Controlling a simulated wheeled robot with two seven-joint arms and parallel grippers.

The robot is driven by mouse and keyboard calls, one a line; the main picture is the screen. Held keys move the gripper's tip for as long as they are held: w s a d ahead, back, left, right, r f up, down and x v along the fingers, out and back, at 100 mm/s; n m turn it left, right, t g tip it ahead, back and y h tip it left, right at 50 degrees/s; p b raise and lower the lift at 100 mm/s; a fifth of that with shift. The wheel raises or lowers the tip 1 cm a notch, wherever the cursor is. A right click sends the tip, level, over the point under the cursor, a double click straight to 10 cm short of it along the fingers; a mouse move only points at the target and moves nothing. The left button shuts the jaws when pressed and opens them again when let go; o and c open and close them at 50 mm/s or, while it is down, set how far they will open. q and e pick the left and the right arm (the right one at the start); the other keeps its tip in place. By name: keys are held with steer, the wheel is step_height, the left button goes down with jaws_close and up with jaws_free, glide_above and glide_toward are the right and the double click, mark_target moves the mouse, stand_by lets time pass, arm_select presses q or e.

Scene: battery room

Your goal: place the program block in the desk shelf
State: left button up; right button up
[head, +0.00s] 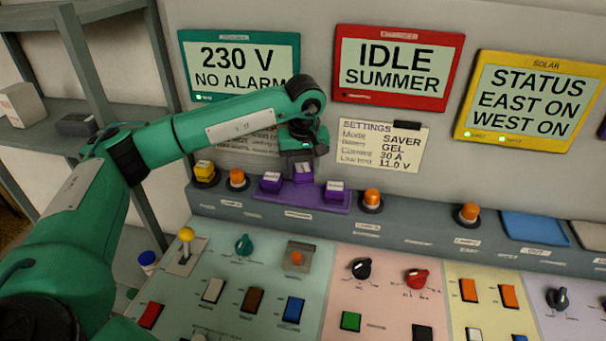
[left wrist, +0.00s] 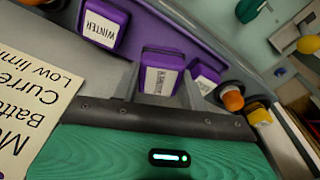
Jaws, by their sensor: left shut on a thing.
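Three purple blocks with white labels are at a purple tray (head: 300,202) on the console's grey ledge. My left gripper (head: 303,174) reaches down from above and is shut on the middle purple block (head: 304,178). That block also shows between the fingers in the left wrist view (left wrist: 161,75); its label is too small to read surely. One purple block (head: 271,182) stands to its left. Another (head: 335,192) stands to its right and reads WINTER in the left wrist view (left wrist: 103,27). Whether the held block touches the tray is unclear. My right gripper is out of view.
Orange lamps (head: 371,199) and a yellow one (head: 205,173) stand along the ledge. A settings card (head: 383,146) and screens are on the wall behind. Switches and knobs cover the sloping panel in front. A grey shelving unit (head: 85,55) with a box (head: 22,104) stands left.

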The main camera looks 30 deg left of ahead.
mark_target(303, 180)
arm_select(q)
step_height(303, 180, down, 3)
steer(key=shift+s+r+p, duration=0.1)
steer(key=shift+p, duration=0.6)
steer(key=shift+f+p, duration=0.3)
steer(key=shift+f, duration=0.05)
steer(key=shift+w+f, duration=0.25)
steer(key=shift+f, duration=0.25)
steer(key=o, duration=1)
steer(key=shift+a, duration=0.1)
